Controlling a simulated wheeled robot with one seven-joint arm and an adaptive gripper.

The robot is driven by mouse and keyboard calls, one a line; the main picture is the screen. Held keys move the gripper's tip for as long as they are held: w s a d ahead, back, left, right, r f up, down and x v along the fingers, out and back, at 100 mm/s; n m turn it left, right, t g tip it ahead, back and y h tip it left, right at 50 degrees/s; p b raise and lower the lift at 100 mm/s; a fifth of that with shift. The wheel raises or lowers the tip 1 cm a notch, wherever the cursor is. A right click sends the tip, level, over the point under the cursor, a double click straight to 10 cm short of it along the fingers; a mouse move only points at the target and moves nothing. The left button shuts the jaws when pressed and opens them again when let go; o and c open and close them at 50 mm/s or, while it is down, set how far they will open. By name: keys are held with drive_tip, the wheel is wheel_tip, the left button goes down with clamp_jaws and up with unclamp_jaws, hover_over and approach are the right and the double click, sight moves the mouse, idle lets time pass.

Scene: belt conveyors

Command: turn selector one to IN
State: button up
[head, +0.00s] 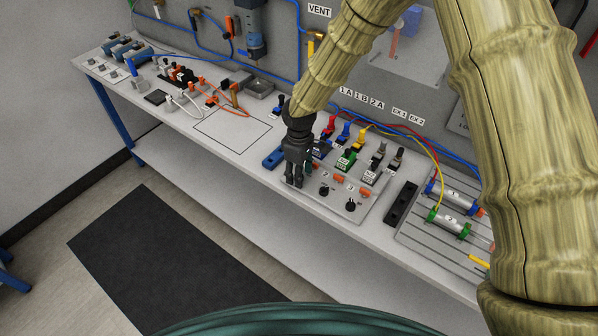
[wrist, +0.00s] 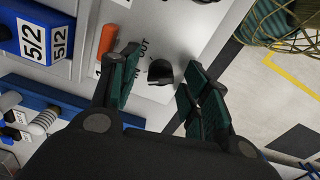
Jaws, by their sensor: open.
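In the wrist view, a black selector knob (wrist: 160,72) stands on the white panel (wrist: 185,22) between my gripper's fingers. My gripper (wrist: 163,64) is open, with one green-padded finger on each side of the knob; there is a visible gap and I cannot tell whether either finger touches. The OUT label (wrist: 143,49) and the IN label (wrist: 124,97) are printed left of the knob. Which label the knob points at is unclear. In the head view, my gripper (head: 293,183) points down at the panel's left front, hiding what is under it. Two other black knobs (head: 324,190) (head: 350,205) show to its right.
An orange part (wrist: 107,40) and a blue 5/2 block (wrist: 32,32) sit left of the knob in the wrist view. In the head view, coloured valves (head: 346,158) stand behind the knobs, cylinders (head: 449,223) lie right, and a blue block (head: 272,158) is left of my gripper.

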wheel_tip(320, 180, up, 12)
idle(0.6)
idle(0.4)
